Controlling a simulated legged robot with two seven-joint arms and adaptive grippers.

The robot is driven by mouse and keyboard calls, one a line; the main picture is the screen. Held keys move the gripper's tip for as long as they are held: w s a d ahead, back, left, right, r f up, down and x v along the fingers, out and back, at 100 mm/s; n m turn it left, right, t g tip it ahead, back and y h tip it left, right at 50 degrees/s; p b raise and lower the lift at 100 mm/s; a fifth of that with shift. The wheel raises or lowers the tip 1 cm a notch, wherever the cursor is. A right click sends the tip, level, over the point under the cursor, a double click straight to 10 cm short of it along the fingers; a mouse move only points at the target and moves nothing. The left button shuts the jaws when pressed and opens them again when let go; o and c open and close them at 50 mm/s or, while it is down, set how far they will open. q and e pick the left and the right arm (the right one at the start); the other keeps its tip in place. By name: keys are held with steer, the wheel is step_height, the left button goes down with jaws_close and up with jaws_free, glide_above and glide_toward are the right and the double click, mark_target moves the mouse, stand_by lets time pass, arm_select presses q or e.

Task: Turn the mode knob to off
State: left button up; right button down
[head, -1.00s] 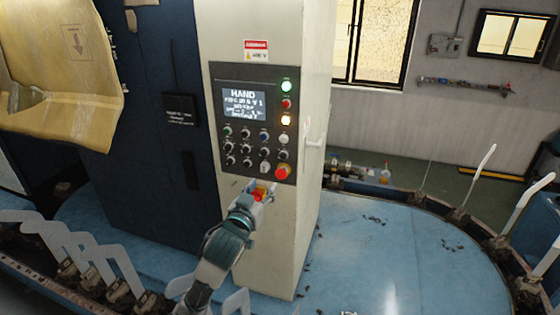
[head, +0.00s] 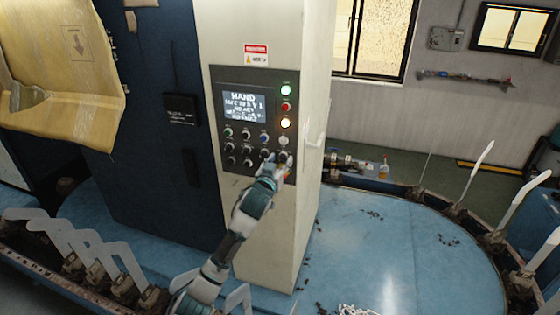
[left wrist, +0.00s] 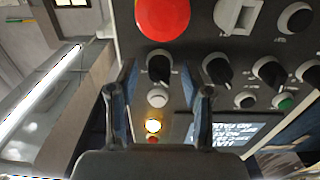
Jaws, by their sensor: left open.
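A black rotary knob (left wrist: 159,66) sits on the dark control panel (head: 222,76), right beside the red emergency stop button (left wrist: 163,18). In the left wrist view, my left gripper (left wrist: 161,88) is open, with one finger on each side of that knob. I cannot tell whether the fingers touch it. In the head view, my left gripper (head: 278,160) is at the panel's lower right and covers most of the emergency stop. The knob labels are too small to read, so I cannot confirm which one is the mode knob. The screen (head: 244,106) shows HAND. My right gripper is not in view.
Several other black knobs (left wrist: 217,70) and a pale rectangular switch (left wrist: 238,14) are close to my fingers. A row of pale sock forms (head: 70,240) stands at the lower left.

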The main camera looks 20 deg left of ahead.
arm_select(q)
jaws_close()
steer(key=shift+m, duration=0.3)
steer(key=m, duration=0.8)
stand_by(0.3)
steer(key=shift+d, duration=0.1)
stand_by(0.4)
jaws_free()
